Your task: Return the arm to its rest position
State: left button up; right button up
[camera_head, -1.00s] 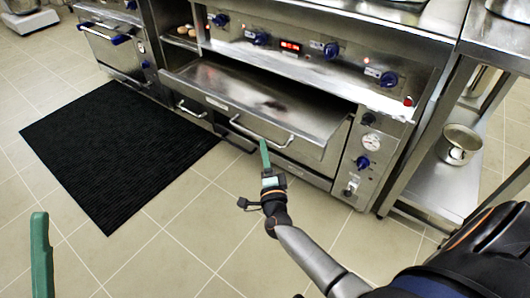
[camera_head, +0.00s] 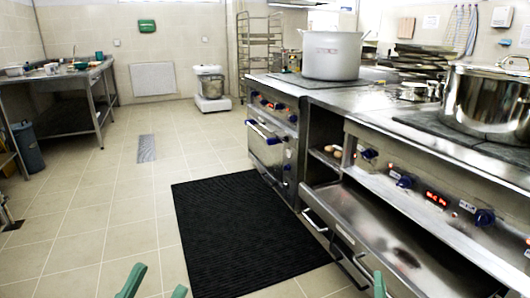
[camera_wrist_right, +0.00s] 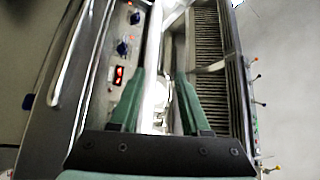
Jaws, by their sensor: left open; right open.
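My left gripper (camera_head: 155,287) shows at the bottom edge of the head view, its two green fingers apart with nothing between them. It is above the tiled floor, left of the black mat. Of my right gripper, one green fingertip (camera_head: 380,286) shows at the bottom edge of the head view, by the lowered oven door (camera_head: 395,235). In the right wrist view, the green fingers of my right gripper (camera_wrist_right: 160,90) are apart and hold nothing. The control panel (camera_wrist_right: 120,60) with its red display lies beyond them. My arm links are out of view in the head view.
The lowered oven door juts into the aisle beside the black mat (camera_head: 250,232). A large pale pot (camera_head: 332,56) and a steel pot (camera_head: 488,103) stand on the stoves. A steel table (camera_head: 55,75) is at the far left. The tiled floor between is open.

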jog(key=s+a+r+n+t+y, duration=0.1)
jog(key=s+a+r+n+y, duration=0.6)
jog(key=s+r+n+y, duration=0.5)
jog(key=s+a+r+n+y, duration=0.7)
jog(key=s+r+n+y, duration=0.2)
jog(key=r+n, duration=0.7)
pick_arm(q)
jog(key=w+a+f+n+g+y+p, duration=0.4)
jog(key=w+f+n+y+p, duration=0.5)
jog(key=p, duration=0.8)
pick_arm(e)
jog(key=w+d+f+m+g+h, duration=0.3)
jog(key=w+f+m+g+h, duration=0.3)
jog(key=f+h, duration=0.45)
pick_arm(q)
jog(key=s+f+g+y+p, duration=0.4)
jog(key=s+f+g+p, duration=0.4)
jog(key=s+p, duration=0.3)
jog(key=shift+s+a+f+n+g+p, duration=0.25)
jog(key=shift+f+n+g+p, duration=0.2)
jog(key=shift+f, duration=0.25)
pick_arm(e)
jog(key=s+d+f+m+g+h, duration=0.1)
jog(key=s+f+m+g+h, duration=0.2)
jog(key=s+f+g, duration=0.3)
notch_tip(320, 180, down, 4)
jog(key=shift+s+r+m+g, duration=0.15)
jog(key=shift+s+m+g, duration=0.25)
jog(key=shift+s, duration=0.75)
